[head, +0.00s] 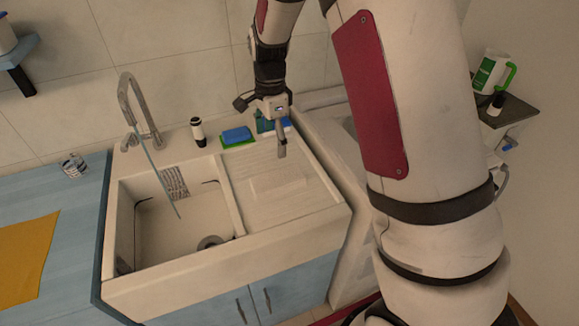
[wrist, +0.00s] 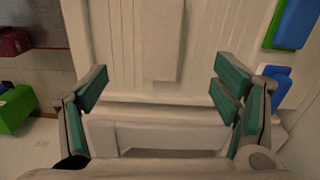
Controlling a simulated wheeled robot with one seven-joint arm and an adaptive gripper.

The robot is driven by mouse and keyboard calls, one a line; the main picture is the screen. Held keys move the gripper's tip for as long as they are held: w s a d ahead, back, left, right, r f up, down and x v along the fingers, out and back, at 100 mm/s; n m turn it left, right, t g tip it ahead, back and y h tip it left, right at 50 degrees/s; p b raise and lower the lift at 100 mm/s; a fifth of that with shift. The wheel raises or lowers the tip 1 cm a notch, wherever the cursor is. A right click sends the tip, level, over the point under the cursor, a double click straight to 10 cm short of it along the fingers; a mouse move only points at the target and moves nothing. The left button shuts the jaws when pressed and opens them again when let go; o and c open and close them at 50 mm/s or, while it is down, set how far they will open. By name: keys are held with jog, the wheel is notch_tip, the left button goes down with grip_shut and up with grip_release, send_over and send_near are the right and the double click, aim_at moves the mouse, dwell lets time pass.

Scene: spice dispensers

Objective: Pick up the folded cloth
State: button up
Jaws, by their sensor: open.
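A pale, flat rectangular piece (head: 278,186) lies on the ribbed drainboard right of the sink basin. It looks like the folded cloth, but its colour nearly matches the board. In the wrist view, it (wrist: 152,40) shows at the top centre, beyond the fingertips. My gripper (head: 281,147) hangs over the back part of the drainboard. In the wrist view, my gripper (wrist: 160,84) has its green-padded fingers wide apart with nothing between them.
Blue and green sponges (head: 237,136) and a dark bottle (head: 198,132) stand on the sink's back ledge. A tall faucet (head: 132,100) rises by the basin (head: 165,230). A yellow cloth-like sheet (head: 25,262) lies on the blue counter (head: 75,225) at left.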

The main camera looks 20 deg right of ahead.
aim_at(278, 177)
jog(key=f, duration=0.5)
jog(key=f+p, duration=0.1)
jog(key=f, duration=0.4)
jog(key=d+f+p, duration=0.1)
jog(key=f, duration=0.3)
jog(key=shift+w+f, duration=0.15)
jog(key=shift+f, duration=0.25)
jog(key=c, duration=1.3)
